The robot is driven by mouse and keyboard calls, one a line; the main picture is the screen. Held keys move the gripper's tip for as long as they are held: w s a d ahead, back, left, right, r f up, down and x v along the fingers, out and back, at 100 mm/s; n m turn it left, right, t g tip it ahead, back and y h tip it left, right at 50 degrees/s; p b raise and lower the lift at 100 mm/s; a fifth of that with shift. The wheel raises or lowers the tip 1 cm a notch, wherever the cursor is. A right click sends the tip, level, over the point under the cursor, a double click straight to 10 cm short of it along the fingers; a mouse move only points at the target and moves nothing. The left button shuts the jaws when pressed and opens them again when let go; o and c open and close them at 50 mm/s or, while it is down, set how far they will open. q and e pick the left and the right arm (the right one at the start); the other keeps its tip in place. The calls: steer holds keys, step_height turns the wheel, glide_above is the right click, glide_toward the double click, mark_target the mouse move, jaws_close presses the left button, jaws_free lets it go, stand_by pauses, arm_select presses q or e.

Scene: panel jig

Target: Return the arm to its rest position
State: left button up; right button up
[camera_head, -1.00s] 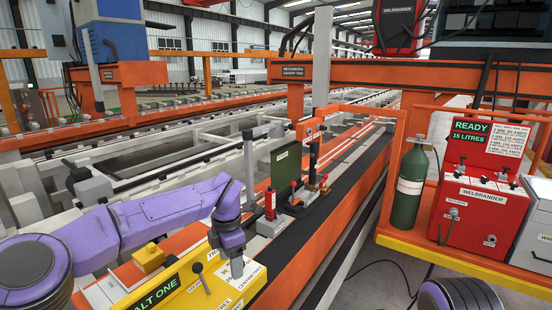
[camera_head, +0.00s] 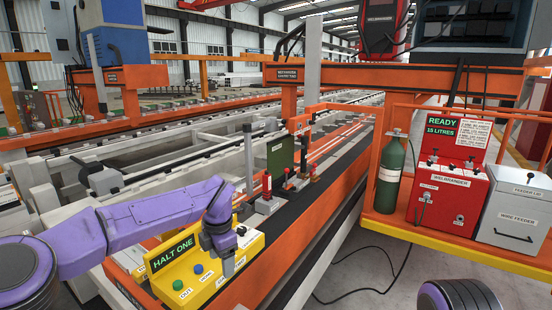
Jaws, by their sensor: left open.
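My purple left arm reaches in from the left. Its left gripper (camera_head: 228,266) points down over the right part of the yellow control box (camera_head: 187,268) marked HALT ONE. The gripper is open, and nothing shows between its fingers. It hides part of the box's panel, and I cannot tell whether it touches it. Green and blue buttons show on the box's front. Of my right arm, only a purple rounded part shows at the bottom right; its gripper is out of view.
A green panel (camera_head: 281,157) stands upright on the jig beside red-topped clamps (camera_head: 303,150). To the right, a yellow-edged platform holds a green gas cylinder (camera_head: 392,178), a red Weldrander unit (camera_head: 451,195) and a grey wire feeder (camera_head: 514,212). The floor in front is open, with a black cable (camera_head: 385,288).

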arm_select(q)
steer(key=s+a+f+m+t+y, duration=0.1)
steer(key=a+f+m+t+y, duration=0.15)
steer(key=f, duration=0.45)
steer(key=s+a+f+m+t+y, duration=0.1)
steer(key=f+m+t+y, duration=0.15)
steer(key=f, duration=0.35)
steer(key=s+a+f+m+t, duration=0.2)
steer(key=s+f+m, duration=0.4)
steer(key=s+f, duration=0.6)
steer(key=s+a+f+m+g+h+b, duration=0.1)
steer(key=s+a+f+m, duration=0.3)
steer(key=s, duration=0.8)
steer(key=s+a+f+m+g+h, duration=0.1)
steer(key=s+a+f+m+g, duration=0.2)
steer(key=s, duration=1)
steer(key=a+f+m, duration=0.1)
steer(key=a+f, duration=0.1)
steer(key=a, duration=0.1)
steer(key=shift+s+a+g+b, duration=0.25)
steer(key=shift+a+g+b, duration=0.05)
steer(key=shift+a+b, duration=0.1)
arm_select(e)
steer(key=shift+w+f, duration=0.2)
steer(key=shift+f, duration=0.35)
steer(key=shift+w+f, duration=0.15)
steer(key=shift+f, duration=0.35)
